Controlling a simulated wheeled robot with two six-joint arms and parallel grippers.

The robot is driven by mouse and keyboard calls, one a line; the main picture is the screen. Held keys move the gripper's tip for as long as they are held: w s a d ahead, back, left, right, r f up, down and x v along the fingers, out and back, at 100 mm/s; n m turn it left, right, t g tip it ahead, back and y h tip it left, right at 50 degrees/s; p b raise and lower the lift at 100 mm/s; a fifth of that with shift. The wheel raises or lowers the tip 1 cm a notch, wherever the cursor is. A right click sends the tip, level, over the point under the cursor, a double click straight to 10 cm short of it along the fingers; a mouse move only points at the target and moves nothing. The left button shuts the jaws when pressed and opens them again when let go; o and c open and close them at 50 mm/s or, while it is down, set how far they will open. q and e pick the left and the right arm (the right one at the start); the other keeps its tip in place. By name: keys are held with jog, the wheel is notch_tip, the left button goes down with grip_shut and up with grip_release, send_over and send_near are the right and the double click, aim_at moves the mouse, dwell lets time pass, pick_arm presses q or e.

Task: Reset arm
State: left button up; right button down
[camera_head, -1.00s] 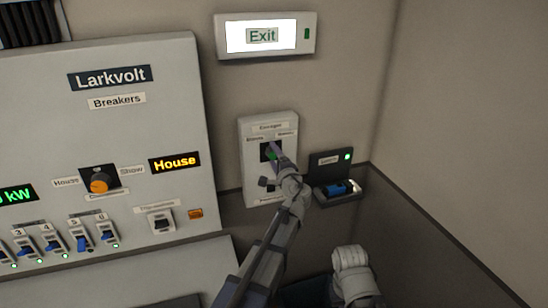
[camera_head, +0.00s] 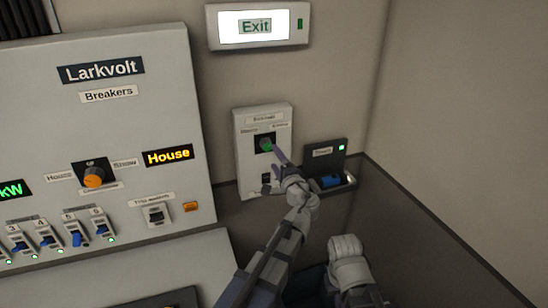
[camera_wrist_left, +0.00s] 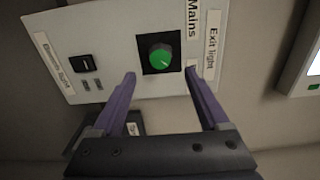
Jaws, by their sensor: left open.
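My left gripper (camera_head: 281,163) is open, with purple fingers in front of a white wall panel (camera_head: 243,170). A round green knob (camera_head: 266,144) sits on a black square of this panel. In the left wrist view the open fingers (camera_wrist_left: 161,76) stand apart with nothing between them, and the green knob (camera_wrist_left: 161,57) lies just beyond the gap between the tips. It appears clear of both fingers. A label reading "Mains" and one reading "Exit light" are beside the knob. My right gripper's fingers are not visible.
A lit Exit sign (camera_head: 254,27) hangs above the panel. The Larkvolt breaker panel (camera_head: 130,125) with an orange knob (camera_head: 93,181) stands left.

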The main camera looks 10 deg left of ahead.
pick_arm(q)
jog(key=s+d+f+n+g+h+b, duration=0.1)
jog(key=s+d+f+n+g+h, duration=0.2)
jog(key=s+f+n+g, duration=0.9)
jog(key=s+d+f+m+g+h, duration=0.1)
jog(key=s+d+f+h, duration=0.1)
jog(key=s, duration=0.4)
jog(key=s+d+f+m+g+h, duration=0.1)
jog(key=s+d+f+m+h, duration=0.1)
jog(key=s+d+f, duration=0.2)
jog(key=s+d+f+m+g+h+b, duration=0.1)
jog(key=s+d+f, duration=0.2)
jog(key=s+f, duration=0.3)
jog(key=shift+s+d+h, duration=0.3)
jog(key=shift+s+h, duration=0.1)
jog(key=shift+s, duration=0.6)
